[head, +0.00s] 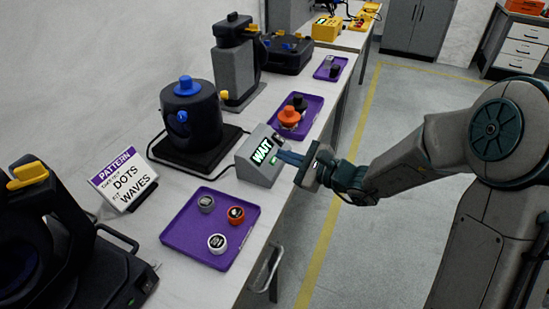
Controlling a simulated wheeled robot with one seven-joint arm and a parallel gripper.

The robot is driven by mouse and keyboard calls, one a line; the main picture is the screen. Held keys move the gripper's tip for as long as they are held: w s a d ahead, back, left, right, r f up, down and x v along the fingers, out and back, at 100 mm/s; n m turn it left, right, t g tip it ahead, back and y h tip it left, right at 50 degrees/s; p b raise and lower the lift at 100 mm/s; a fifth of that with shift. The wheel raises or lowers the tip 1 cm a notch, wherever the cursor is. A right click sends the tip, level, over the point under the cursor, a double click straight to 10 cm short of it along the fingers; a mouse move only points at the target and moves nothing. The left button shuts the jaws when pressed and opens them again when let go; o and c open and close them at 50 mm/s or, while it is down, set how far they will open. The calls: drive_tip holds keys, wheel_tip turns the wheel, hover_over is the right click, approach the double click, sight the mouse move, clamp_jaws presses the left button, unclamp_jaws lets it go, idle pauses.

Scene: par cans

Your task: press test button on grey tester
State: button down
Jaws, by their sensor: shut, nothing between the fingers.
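My gripper (282,155) is shut, with nothing held. Its fingertips point left at the tester's right side, close to the display. I cannot tell whether they touch it. The test button is not clearly visible and may be hidden by the fingers.
A purple tray (175,228) with three small round pieces lies in front of the tester. Another purple tray (313,105) holds orange and black knobs behind it. A "PATTERN" card (123,180) and black par can (191,118) stand left. The floor right of the bench is clear.

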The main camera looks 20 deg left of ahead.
idle(0.3)
drive_tip(key=d+r+p, duration=0.1)
drive_tip(key=r, duration=0.1)
drive_tip(key=d+r+p, duration=0.2)
drive_tip(key=shift+s+d, duration=0.1)
drive_tip(key=shift+s, duration=0.05)
idle(0.9)
drive_tip(key=s+d+r+n+g+h+p, duration=0.2)
drive_tip(key=s+d+n+g+h+p, duration=0.15)
drive_tip(key=s+n, duration=0.2)
drive_tip(key=s+d+r+n+g+h+p, duration=0.2)
drive_tip(key=s+d+r+n+h, duration=0.15)
drive_tip(key=s, duration=0.35)
drive_tip(key=s+d+r+n+t+h+p, duration=0.1)
drive_tip(key=s+d+r+n+h, duration=0.1)
drive_tip(key=d, duration=0.5)
drive_tip(key=s+d+r+n+t+h+p, duration=0.1)
drive_tip(key=s+d+r+h+p, duration=0.1)
drive_tip(key=d+h, duration=0.2)
drive_tip(key=s+d+r+n+t+h+p, duration=0.1)
drive_tip(key=s+d+r+n+h, duration=0.1)
drive_tip(key=d, duration=0.7)
drive_tip(key=shift+d+n+h+p, duration=0.3)
drive_tip(key=shift+h+p, duration=0.1)
